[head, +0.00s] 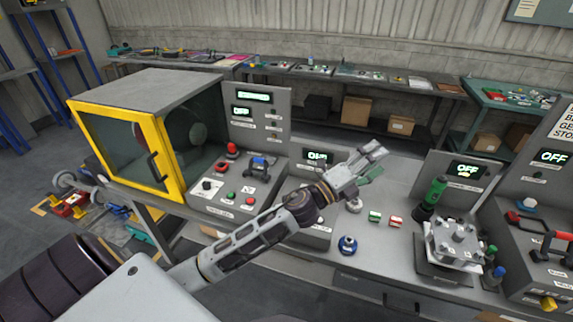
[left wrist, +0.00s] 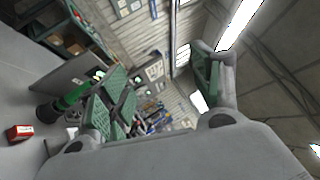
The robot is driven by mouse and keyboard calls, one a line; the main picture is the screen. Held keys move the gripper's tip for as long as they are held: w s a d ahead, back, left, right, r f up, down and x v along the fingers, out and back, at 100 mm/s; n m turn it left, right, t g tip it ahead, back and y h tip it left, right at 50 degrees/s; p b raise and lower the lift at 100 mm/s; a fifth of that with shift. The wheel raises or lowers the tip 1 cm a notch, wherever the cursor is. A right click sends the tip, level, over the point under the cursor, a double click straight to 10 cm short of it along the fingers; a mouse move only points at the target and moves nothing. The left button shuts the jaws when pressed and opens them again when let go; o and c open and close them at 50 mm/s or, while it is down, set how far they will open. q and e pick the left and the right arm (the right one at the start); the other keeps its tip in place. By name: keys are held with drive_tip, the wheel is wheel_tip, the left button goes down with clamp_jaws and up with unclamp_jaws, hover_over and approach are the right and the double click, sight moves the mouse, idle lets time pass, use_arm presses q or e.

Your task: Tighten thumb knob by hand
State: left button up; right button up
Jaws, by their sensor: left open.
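My left gripper (head: 376,162) is open and empty, held above the grey bench with its fingers pointing up and right. Its green-padded fingers stand apart in the left wrist view (left wrist: 165,88). A blue-topped round knob (head: 347,245) sits on the bench below the gripper, and a pale round knob (head: 353,205) is just under the fingers. A metal fixture block (head: 455,247) with several small knobs on top stands to the right, well apart from the gripper. I cannot tell which of these is the thumb knob. My right gripper is in neither view.
A green-handled tool (head: 433,195) stands upright left of the fixture; it also shows in the left wrist view (left wrist: 68,98). Small green (head: 375,216) and red (head: 396,221) blocks lie on the bench. A yellow-framed machine (head: 118,150) stands left. Control panels with OFF displays line the back.

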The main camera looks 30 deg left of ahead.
use_arm(q)
drive_tip(key=s+d+r+m+g+h, duration=0.2)
drive_tip(key=d+m+g+h, duration=0.35)
drive_tip(key=m, duration=0.45)
drive_tip(key=m+g+y, duration=1.3)
drive_tip(key=m+y, duration=0.4)
drive_tip(key=m, duration=0.2)
hover_over(286, 196)
wheel_tip(286, 196, down, 10)
drive_tip(key=shift+s+d, duration=0.25)
drive_tip(key=shift+s, duration=0.1)
drive_tip(key=shift+f, duration=0.25)
drive_tip(key=shift+f+p, duration=0.9)
drive_tip(key=shift+f, duration=5.85)
